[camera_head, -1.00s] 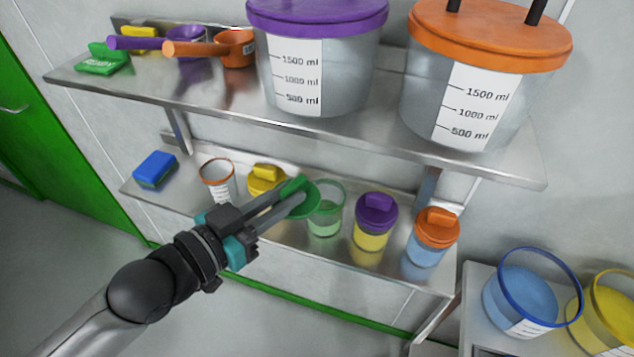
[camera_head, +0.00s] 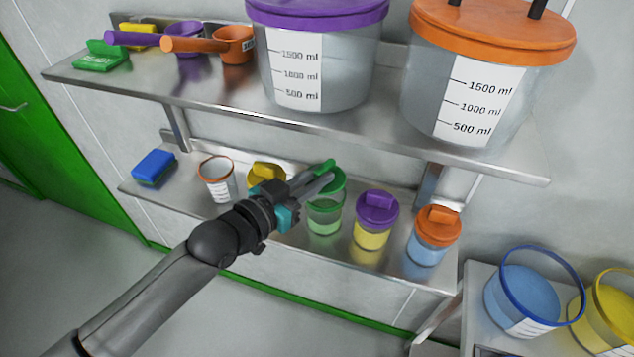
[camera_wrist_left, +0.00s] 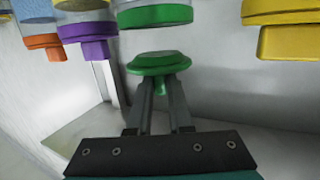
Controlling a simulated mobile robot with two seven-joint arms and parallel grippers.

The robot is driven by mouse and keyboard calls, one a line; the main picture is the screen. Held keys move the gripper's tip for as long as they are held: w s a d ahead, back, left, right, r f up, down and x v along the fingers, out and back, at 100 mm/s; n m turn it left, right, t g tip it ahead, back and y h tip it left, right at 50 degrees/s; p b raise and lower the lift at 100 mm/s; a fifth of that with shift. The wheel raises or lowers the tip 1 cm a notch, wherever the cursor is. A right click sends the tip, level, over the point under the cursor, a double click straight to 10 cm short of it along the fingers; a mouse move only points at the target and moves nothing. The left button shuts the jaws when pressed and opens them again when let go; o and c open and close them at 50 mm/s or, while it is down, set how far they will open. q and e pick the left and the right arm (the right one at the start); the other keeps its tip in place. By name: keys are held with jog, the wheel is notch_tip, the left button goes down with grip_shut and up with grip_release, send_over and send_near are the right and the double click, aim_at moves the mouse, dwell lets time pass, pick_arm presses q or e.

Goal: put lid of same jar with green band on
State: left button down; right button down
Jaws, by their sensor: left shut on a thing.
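The jar with the green band (camera_head: 324,217) stands upright on the lower shelf, with pale green contents. Its green band (camera_wrist_left: 155,16) shows at the top of the left wrist view, which pictures the shelf upside down. My left gripper (camera_head: 322,177) is shut on the handle of the green lid (camera_head: 335,184). The lid (camera_wrist_left: 160,63) is held above the jar's mouth, with a gap between them in the left wrist view. In the head view the lid overlaps the far side of the jar's opening, and my fingers cover part of it. My right gripper is not in view.
Close on the right stand a purple-lidded jar (camera_head: 371,233) and an orange-lidded jar (camera_head: 427,250). On the left are a yellow-lidded jar (camera_head: 265,175), partly hidden, an open orange-rimmed jar (camera_head: 217,184) and a blue sponge (camera_head: 154,166). The upper shelf (camera_head: 220,98) overhangs.

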pick_arm(q)
jog(key=shift+w+d+f, duration=0.1)
jog(key=shift+w+f, duration=0.05)
jog(key=shift+f, duration=0.65)
jog(key=shift+f+b, duration=0.4)
jog(key=shift+f, duration=0.25)
jog(key=c, duration=0.8)
grip_release()
jog(key=shift+c, duration=0.2)
jog(key=shift+r+p, duration=0.3)
jog(key=shift+r, duration=0.45)
jog(key=v, duration=1.2)
jog(key=shift+p, duration=0.4)
